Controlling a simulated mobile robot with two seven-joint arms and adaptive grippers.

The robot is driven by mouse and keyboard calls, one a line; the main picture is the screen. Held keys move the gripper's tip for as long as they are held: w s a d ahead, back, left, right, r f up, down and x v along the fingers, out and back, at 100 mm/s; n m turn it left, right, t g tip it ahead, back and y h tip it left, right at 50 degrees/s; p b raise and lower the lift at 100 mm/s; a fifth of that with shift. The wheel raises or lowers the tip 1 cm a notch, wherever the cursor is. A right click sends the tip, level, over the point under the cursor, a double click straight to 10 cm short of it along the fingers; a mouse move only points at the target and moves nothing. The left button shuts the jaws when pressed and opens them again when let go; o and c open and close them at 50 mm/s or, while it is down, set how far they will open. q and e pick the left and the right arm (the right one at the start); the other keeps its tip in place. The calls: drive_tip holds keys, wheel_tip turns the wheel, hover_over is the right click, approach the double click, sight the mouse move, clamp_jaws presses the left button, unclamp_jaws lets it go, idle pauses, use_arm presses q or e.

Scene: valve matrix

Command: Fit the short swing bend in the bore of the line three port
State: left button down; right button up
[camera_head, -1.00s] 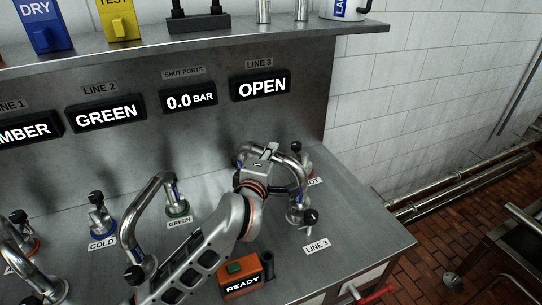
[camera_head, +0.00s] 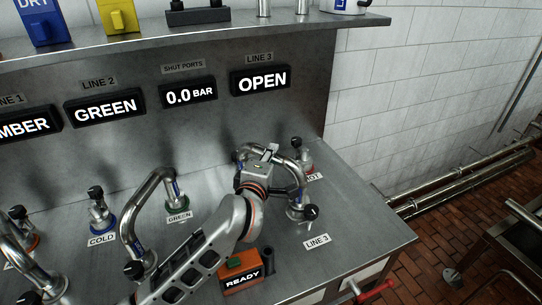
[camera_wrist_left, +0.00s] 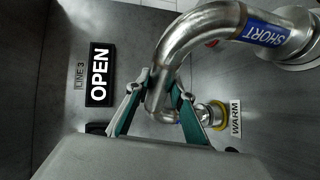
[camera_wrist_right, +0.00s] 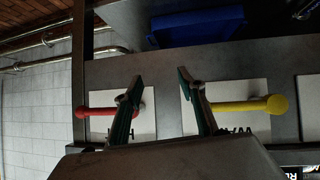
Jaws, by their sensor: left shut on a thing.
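The short swing bend (camera_head: 297,180) is a bent steel pipe. My left gripper (camera_head: 268,158) is shut on one leg of it. The left wrist view shows its blue SHORT label (camera_wrist_left: 265,33) on the other leg, by a steel collar (camera_wrist_left: 302,38). In the head view that other leg comes down at the line three port (camera_head: 297,212), beside its black knob; I cannot tell how deep it sits. The held leg's end is hidden in the head view; the left wrist view shows it near the yellow-ringed WARM port (camera_wrist_left: 218,115). My right gripper (camera_wrist_right: 158,82) is open and empty.
The HOT port (camera_head: 308,168) stands behind the bend. Another bend (camera_head: 135,215) stands at the left, near the GREEN port (camera_head: 177,203). An orange READY box (camera_head: 241,270) lies in front. The line three display (camera_head: 261,80) reads OPEN. Bench at right is clear.

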use_arm(q)
drive_tip(key=shift+f, duration=0.55)
drive_tip(key=c, duration=1.7)
unclamp_jaws()
drive_tip(key=shift+f, duration=0.1)
drive_tip(key=v, duration=1.2)
wheel_tip(320, 180, up, 8)
drive_tip(key=shift+r+p, duration=0.2)
drive_tip(key=shift+p, duration=0.5)
